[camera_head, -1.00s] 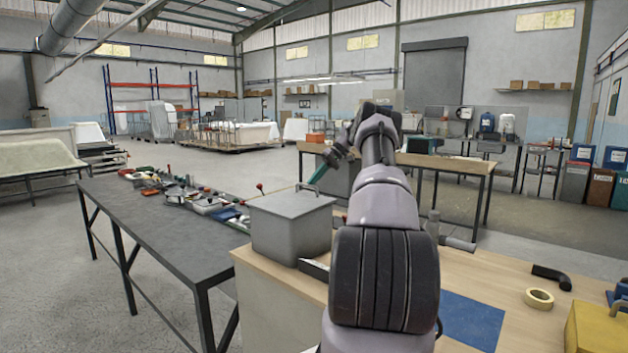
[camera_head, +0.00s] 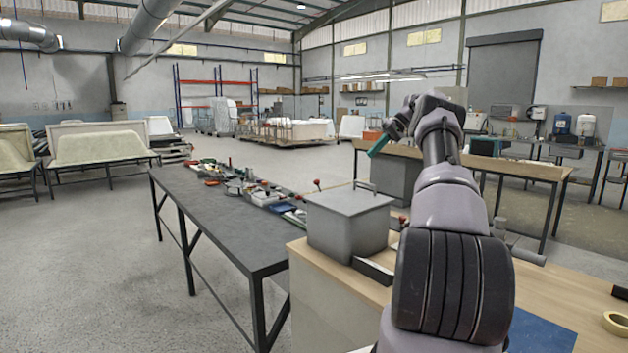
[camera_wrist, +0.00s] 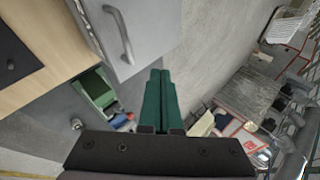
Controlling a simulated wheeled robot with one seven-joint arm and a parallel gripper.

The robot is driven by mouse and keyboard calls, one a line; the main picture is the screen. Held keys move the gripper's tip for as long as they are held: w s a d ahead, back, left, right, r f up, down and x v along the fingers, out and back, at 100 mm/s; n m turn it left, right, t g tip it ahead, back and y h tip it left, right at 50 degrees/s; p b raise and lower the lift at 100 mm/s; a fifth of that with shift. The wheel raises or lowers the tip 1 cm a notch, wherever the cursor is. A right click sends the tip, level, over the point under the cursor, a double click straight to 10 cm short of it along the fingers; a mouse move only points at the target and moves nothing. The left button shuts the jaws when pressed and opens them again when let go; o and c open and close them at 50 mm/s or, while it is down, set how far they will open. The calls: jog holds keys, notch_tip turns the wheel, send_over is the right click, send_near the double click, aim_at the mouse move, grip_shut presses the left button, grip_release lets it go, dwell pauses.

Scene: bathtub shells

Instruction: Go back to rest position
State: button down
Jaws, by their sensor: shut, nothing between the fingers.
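My gripper (camera_head: 378,146) is at the end of my raised arm, right of centre in the head view, above and beyond the grey lidded box. In the wrist view its two green fingers (camera_wrist: 160,98) lie side by side, shut with nothing between them. The fingers point out over the floor, just beside the grey box (camera_wrist: 140,30) with its metal handle. No object is held.
The grey box (camera_head: 348,222) stands on a wooden bench (camera_head: 560,293). A dark table (camera_head: 222,222) with several tools and parts is to its left. Another wooden table (camera_head: 510,166) stands behind my arm. Bathtub shells (camera_head: 95,146) sit far left. Open floor (camera_head: 90,270) lies at left.

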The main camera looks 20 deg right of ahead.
jog(key=s+a+r+h, duration=0.2)
jog(key=s+a+r, duration=0.25)
jog(key=a, duration=0.35)
jog(key=s+a+r+h, duration=0.2)
jog(key=s+a+r, duration=0.2)
jog(key=a+r, duration=0.3)
jog(key=s+a+r+h, duration=0.2)
jog(key=s+a+r, duration=0.2)
jog(key=a, duration=0.5)
jog(key=s+a+m+t+h, duration=0.1)
jog(key=s+a+t, duration=0.15)
jog(key=s, duration=0.55)
jog(key=s+a+m+t, duration=0.15)
jog(key=s+a, duration=0.25)
jog(key=s, duration=0.5)
jog(key=s+a+f+m+t, duration=0.1)
jog(key=s+f+m+t, duration=0.1)
jog(key=s+f, duration=0.5)
jog(key=s, duration=0.5)
jog(key=shift+s+a, duration=0.15)
jog(key=shift+a, duration=0.2)
